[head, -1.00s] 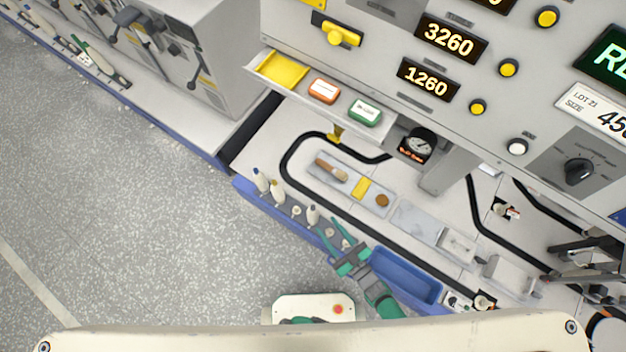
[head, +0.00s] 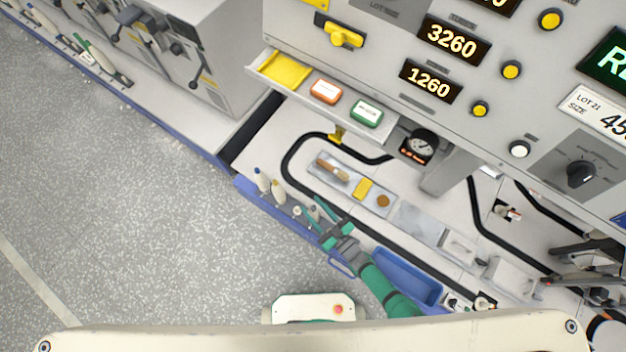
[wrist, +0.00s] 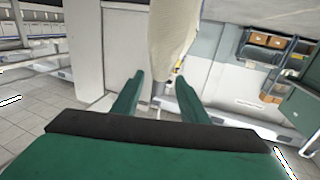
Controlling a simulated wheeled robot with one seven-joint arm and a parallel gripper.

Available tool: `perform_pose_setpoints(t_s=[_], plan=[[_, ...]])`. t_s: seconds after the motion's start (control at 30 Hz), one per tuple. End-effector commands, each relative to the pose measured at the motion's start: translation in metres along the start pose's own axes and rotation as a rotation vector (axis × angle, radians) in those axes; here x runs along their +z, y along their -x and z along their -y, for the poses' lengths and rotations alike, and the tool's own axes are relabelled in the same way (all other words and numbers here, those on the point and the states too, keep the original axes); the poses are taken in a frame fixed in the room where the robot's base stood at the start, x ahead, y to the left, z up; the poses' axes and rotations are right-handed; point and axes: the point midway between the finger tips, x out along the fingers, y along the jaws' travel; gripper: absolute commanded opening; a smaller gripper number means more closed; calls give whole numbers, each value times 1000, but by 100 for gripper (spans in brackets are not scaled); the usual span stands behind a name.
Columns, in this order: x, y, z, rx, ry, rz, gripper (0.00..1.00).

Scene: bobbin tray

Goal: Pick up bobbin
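My gripper (head: 311,217) is over the blue bobbin tray (head: 244,187) in the head view, its two green fingers spread apart. A pale bobbin (head: 315,213) stands between or just beside the fingers, partly hidden by them. More pale bobbins stand in a row to its left, one with a dark blue top (head: 262,179) and one with a yellowish top (head: 278,190). In the wrist view, the open fingers (wrist: 158,90) point away from the camera. A large cream tapered shape (wrist: 173,35), probably a bobbin, reaches down from the top edge between them. I cannot tell whether they touch it.
A blue bin (head: 407,278) sits right of my gripper. Behind lies a grey tray (head: 335,188) with a brush (head: 332,171), a yellow block (head: 362,188) and a brown disc (head: 383,201). The machine panel and a shelf with buttons overhang the back. The floor at left is clear.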

Motion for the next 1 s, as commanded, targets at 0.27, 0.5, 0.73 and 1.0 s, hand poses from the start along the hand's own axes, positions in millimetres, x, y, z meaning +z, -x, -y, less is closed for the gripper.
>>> perform_pose_setpoints(t_s=[0.27, 0.5, 0.73, 1.0], plan=[[2, -34, -1, 0, 0, 0, 40], [2, -43, 0, -2, -1, 1, 40], [2, -43, 1, -4, -1, 1, 13], [2, -43, 0, -3, -1, 0, 0]])
